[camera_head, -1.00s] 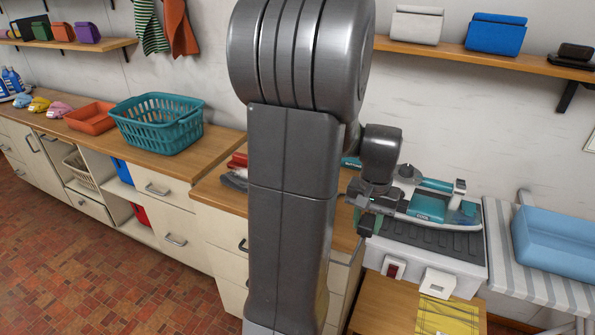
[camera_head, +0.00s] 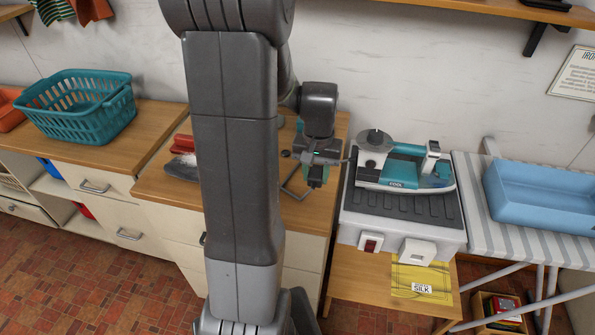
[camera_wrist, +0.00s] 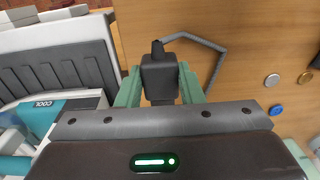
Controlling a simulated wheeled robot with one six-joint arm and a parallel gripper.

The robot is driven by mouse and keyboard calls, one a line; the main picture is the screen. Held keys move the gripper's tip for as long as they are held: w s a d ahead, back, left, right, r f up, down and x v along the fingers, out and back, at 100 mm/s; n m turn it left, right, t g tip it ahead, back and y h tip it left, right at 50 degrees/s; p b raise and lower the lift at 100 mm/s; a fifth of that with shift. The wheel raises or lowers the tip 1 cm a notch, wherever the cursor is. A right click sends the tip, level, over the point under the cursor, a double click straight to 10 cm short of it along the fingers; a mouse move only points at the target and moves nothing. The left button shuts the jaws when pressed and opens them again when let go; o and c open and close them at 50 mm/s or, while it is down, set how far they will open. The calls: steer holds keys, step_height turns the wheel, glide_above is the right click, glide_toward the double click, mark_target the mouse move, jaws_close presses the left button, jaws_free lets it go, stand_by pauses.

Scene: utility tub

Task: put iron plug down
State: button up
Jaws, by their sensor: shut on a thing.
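My gripper (camera_head: 315,178) is shut on the black iron plug (camera_wrist: 160,77), which shows between the green fingers in the wrist view. In the head view the plug cannot be made out clearly. The gripper points down over the wooden counter (camera_head: 264,207), left of the ironing station (camera_head: 395,209). The height of the plug above the wood is hard to tell. The teal and white iron (camera_head: 408,168) lies on the station, and part of it marked COOL (camera_wrist: 40,112) shows at the left of the wrist view.
A red-handled brush (camera_head: 184,146) is left of my arm. A teal basket (camera_head: 78,110) and a blue tub (camera_head: 545,200) stand farther off.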

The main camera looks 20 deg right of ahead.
mark_target(314, 198)
steer(key=shift+f, duration=2.9)
steer(key=shift+f, duration=0.1)
steer(key=shift+f, duration=0.15)
steer(key=o, duration=1)
step_height(314, 198, up, 12)
steer(key=shift+r, duration=0.25)
